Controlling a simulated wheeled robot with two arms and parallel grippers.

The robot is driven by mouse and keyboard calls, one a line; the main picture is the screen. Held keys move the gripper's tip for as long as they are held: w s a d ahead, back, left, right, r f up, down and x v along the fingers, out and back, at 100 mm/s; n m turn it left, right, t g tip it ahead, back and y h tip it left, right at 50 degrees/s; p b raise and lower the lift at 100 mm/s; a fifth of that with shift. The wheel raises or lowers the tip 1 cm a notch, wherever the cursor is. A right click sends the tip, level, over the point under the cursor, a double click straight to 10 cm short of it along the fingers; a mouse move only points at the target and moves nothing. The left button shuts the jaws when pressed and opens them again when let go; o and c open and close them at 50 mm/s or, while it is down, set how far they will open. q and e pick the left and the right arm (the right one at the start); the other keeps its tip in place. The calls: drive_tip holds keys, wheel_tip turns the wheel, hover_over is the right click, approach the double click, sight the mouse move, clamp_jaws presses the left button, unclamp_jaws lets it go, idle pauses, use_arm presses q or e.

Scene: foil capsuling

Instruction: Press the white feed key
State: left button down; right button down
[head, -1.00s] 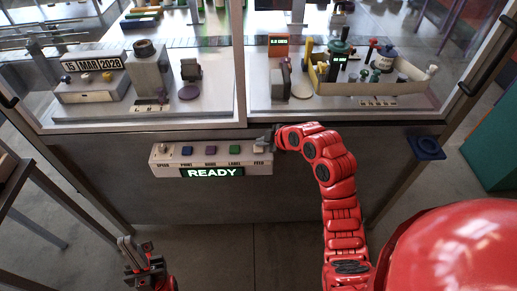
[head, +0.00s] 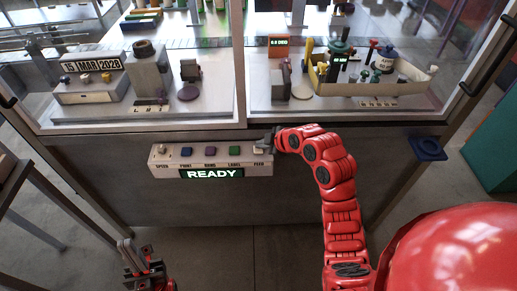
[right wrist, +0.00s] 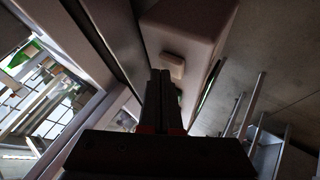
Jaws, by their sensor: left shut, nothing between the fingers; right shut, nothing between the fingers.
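A pale control box (head: 163,169) is fixed to the front of the grey bench and carries a row of keys above a lit READY display (head: 211,173). The white feed key (head: 258,150) is at its right end, above the word FEED, partly covered by my gripper. The key also shows in the right wrist view (right wrist: 172,65). My right gripper (head: 262,142) is shut and empty, its tips close by the feed key; I cannot tell whether they touch it. The shut tips show in the wrist view (right wrist: 160,74). My left gripper (head: 126,245) is shut and empty, low at the left.
A glazed cabinet with machines stands above. A blue bracket (head: 427,149) juts out at the right.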

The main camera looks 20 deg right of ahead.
sight(262, 150)
drive_tip(key=shift+f+b, duration=0.3)
drive_tip(key=shift+b, duration=0.05)
drive_tip(key=shift+r, duration=0.15)
idle(0.4)
drive_tip(key=shift+r, duration=0.8)
drive_tip(key=shift+r+p, duration=0.65)
drive_tip(key=shift+r, duration=1.95)
drive_tip(key=shift+f, duration=0.1)
